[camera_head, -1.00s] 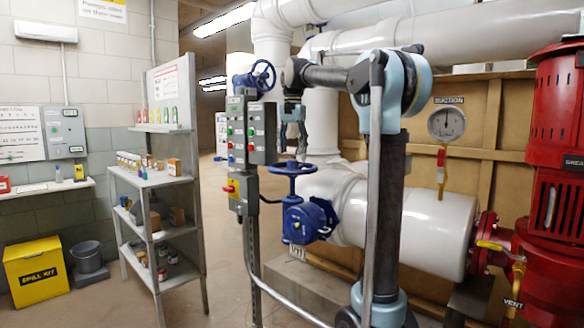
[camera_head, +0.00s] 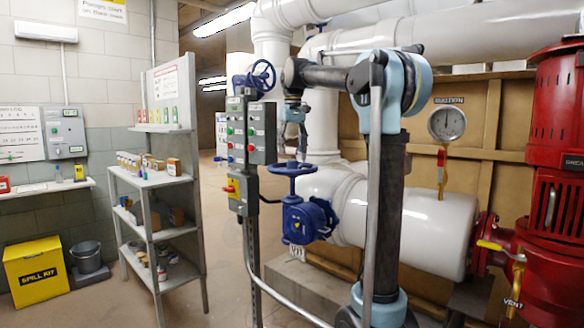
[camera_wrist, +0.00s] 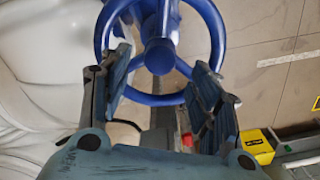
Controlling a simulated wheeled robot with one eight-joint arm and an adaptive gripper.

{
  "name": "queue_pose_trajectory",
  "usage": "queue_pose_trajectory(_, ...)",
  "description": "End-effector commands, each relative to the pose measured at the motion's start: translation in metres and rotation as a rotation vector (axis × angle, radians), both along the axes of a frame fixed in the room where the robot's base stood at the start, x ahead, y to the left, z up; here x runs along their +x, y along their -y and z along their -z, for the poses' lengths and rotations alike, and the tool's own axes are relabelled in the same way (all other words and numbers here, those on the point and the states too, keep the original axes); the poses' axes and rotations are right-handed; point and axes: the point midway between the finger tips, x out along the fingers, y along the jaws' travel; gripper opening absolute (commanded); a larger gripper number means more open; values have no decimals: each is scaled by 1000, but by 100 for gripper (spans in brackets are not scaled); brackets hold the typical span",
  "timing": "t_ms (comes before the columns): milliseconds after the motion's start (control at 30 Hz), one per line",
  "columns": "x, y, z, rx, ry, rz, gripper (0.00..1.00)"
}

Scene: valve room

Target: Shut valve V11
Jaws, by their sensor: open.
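A blue valve with a round handwheel (camera_head: 292,169) stands on the white pipe at mid-frame. A small tag (camera_head: 297,254) hangs below its blue body (camera_head: 308,220); I cannot read it surely. My gripper (camera_head: 292,150) is just above this handwheel, pointing down. In the wrist view the blue wheel (camera_wrist: 218,38) lies ahead of my open, empty gripper (camera_wrist: 158,68). The hub (camera_wrist: 160,57) shows between the two fingers. I cannot tell whether the fingers touch the wheel. A second blue handwheel (camera_head: 263,76) sits higher and farther back.
A grey control box (camera_head: 237,140) on a post stands close left of my gripper. A shelf rack (camera_head: 150,180) and yellow spill kit box (camera_head: 36,272) are left. A red pump (camera_head: 556,120) and gauge (camera_head: 447,124) are right. Floor between rack and post is clear.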

Motion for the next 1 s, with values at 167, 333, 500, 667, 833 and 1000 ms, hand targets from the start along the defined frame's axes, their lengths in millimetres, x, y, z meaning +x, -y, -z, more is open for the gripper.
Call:
queue_pose_trajectory(167,0,0,0,0,0,-176,57)
queue_pose_trajectory(333,0,0,0,0,0,-344,57)
queue_pose_trajectory(500,0,0,0,0,0,-481,57)
queue_pose_trajectory(667,0,0,0,1,0,-529,57)
queue_pose_trajectory(833,0,0,0,1,0,-656,57)
queue_pose_trajectory(1000,0,0,0,1,0,-826,57)
